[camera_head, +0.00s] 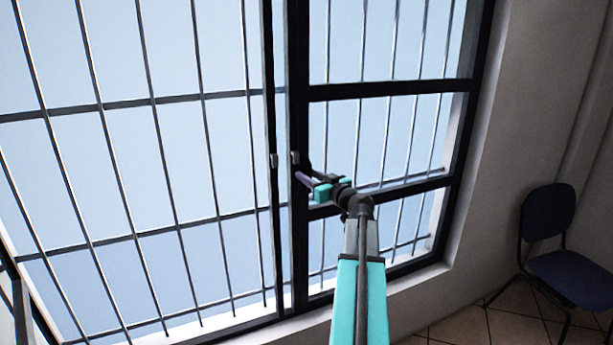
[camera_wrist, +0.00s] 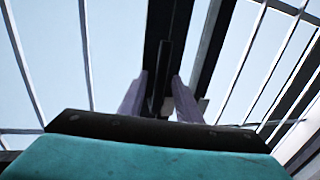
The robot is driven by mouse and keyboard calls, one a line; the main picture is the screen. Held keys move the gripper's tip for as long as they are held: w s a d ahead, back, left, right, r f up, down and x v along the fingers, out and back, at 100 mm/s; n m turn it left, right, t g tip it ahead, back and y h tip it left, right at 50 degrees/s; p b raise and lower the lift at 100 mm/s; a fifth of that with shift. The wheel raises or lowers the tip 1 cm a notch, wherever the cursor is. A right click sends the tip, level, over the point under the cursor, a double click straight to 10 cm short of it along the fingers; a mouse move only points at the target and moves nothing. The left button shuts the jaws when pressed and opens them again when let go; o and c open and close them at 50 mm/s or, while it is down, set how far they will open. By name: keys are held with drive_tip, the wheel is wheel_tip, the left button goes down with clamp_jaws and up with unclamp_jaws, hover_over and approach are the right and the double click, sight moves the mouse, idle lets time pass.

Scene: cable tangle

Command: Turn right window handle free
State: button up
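The right window handle (camera_head: 295,157) is a small grey piece on the dark middle frame in the head view. Whatever part of it lies below is hard to make out behind my gripper. My gripper (camera_head: 300,177) reaches the frame just below it, its purple fingers pointing at the window. In the wrist view the two purple fingers of my gripper (camera_wrist: 160,88) stand apart. A dark upright bar, which looks like the handle's lever (camera_wrist: 161,75), lies between them. I cannot tell for certain whether either finger touches it.
A second, left handle (camera_head: 274,160) sits close by on the neighbouring dark frame. Thin metal bars (camera_head: 155,100) cover the window. A dark blue chair (camera_head: 549,215) stands on the tiled floor at the right, by the wall (camera_head: 530,90).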

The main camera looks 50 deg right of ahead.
clamp_jaws()
drive_tip(key=shift+a, duration=0.35)
drive_tip(key=shift+d+f, duration=0.1)
drive_tip(key=shift+d, duration=0.15)
drive_tip(key=shift+s+d, duration=0.1)
